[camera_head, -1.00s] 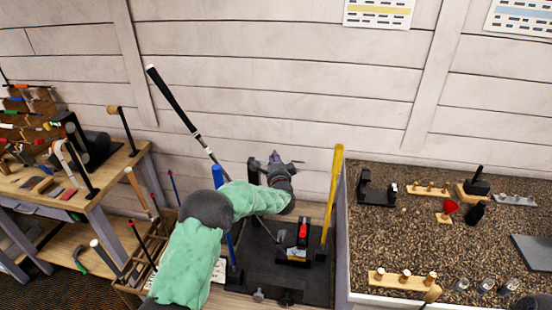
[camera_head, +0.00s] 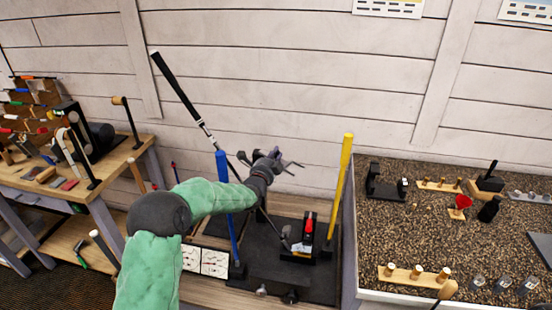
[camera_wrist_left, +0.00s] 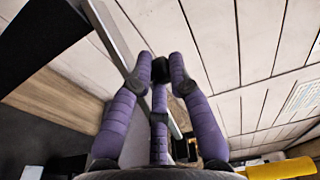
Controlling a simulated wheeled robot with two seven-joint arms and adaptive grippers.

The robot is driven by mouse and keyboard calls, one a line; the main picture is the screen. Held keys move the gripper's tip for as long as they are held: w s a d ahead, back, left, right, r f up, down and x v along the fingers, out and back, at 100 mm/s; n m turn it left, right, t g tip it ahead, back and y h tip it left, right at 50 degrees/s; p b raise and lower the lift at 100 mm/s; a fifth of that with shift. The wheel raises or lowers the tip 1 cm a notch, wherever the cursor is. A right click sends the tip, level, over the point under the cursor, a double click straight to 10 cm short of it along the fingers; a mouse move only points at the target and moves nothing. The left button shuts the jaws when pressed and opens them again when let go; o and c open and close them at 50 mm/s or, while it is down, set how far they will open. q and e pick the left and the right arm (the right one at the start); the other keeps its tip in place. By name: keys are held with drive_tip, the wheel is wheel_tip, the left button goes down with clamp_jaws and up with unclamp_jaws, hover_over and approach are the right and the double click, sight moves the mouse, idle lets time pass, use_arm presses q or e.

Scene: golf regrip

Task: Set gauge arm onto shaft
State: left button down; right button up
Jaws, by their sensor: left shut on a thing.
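The golf club stands tilted, its black grip (camera_head: 174,84) at upper left and its thin shaft (camera_head: 214,147) running down to the right behind my left arm. My left gripper (camera_head: 284,163) is beside the shaft, above the black bench base. In the left wrist view, my purple fingers (camera_wrist_left: 162,70) are closed on a small dark piece, probably the gauge arm, mostly hidden between the fingertips. The silver shaft (camera_wrist_left: 103,22) passes diagonally behind the fingers there; I cannot tell whether the piece touches it. My right gripper is not in view.
A blue post (camera_head: 222,165) and a yellow post (camera_head: 346,160) stand on either side of my gripper. A red-and-black device (camera_head: 308,228) sits on the black base (camera_head: 268,268). A speckled worktop (camera_head: 430,235) at right bears small tools; a wooden bench (camera_head: 122,158) is at left.

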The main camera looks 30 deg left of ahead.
use_arm(q)
drive_tip(key=shift+r, duration=0.1)
idle(0.3)
drive_tip(key=c, duration=1.5)
unclamp_jaws()
drive_tip(key=shift+o, duration=0.2)
drive_tip(key=s+d, duration=0.1)
drive_tip(key=s, duration=1.1)
drive_tip(key=shift+d, duration=0.2)
drive_tip(key=shift+c, duration=0.3)
